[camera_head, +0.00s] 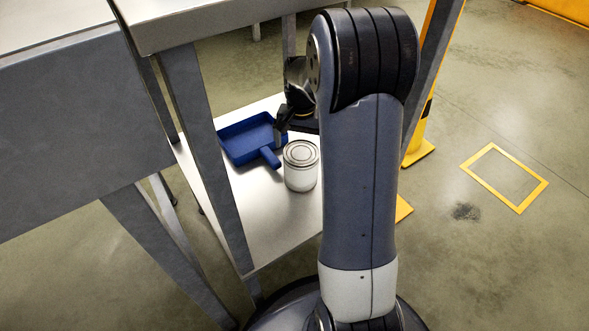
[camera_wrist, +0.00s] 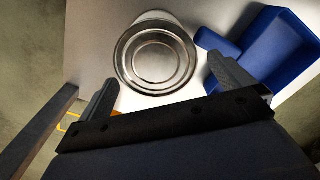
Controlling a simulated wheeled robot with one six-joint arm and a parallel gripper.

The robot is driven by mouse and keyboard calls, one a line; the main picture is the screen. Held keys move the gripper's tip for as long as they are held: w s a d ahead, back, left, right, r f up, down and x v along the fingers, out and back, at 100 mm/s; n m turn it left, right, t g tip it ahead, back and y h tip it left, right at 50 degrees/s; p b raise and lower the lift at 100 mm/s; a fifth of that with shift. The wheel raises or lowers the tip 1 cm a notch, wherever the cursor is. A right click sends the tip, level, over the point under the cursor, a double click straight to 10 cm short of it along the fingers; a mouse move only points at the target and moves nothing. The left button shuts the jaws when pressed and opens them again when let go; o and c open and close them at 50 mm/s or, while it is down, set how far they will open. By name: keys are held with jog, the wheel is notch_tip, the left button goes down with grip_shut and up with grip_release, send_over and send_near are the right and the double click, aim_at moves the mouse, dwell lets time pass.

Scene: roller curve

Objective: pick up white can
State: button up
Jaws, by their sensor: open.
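The white can (camera_head: 300,168) has a metal lid and stands upright on the lower shelf of a table. In the wrist view the can (camera_wrist: 155,57) shows from above, at the top middle, with mostly its round lid visible. My gripper (camera_head: 280,133) is above the shelf, just behind the can in the head view, and my arm hides part of it. In the wrist view my gripper (camera_wrist: 166,92) is open, its two fingers apart and pointing towards the can. Nothing is between the fingers that I can tell is held.
A blue dustpan (camera_head: 249,140) lies on the shelf (camera_head: 262,222) left of the can; it also shows in the wrist view (camera_wrist: 265,50). A table leg (camera_head: 205,150) stands in front on the left. The tabletop (camera_head: 215,20) is above. A yellow post (camera_head: 420,130) stands at right.

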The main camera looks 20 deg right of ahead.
jog(key=f+b, duration=0.1)
jog(key=f, duration=0.1)
jog(key=f+b, duration=0.1)
jog(key=f, duration=0.2)
jog(key=f+b, duration=0.1)
jog(key=f, duration=0.2)
jog(key=shift+s+b, duration=0.35)
jog(key=c, duration=1)
jog(key=shift+r, duration=0.2)
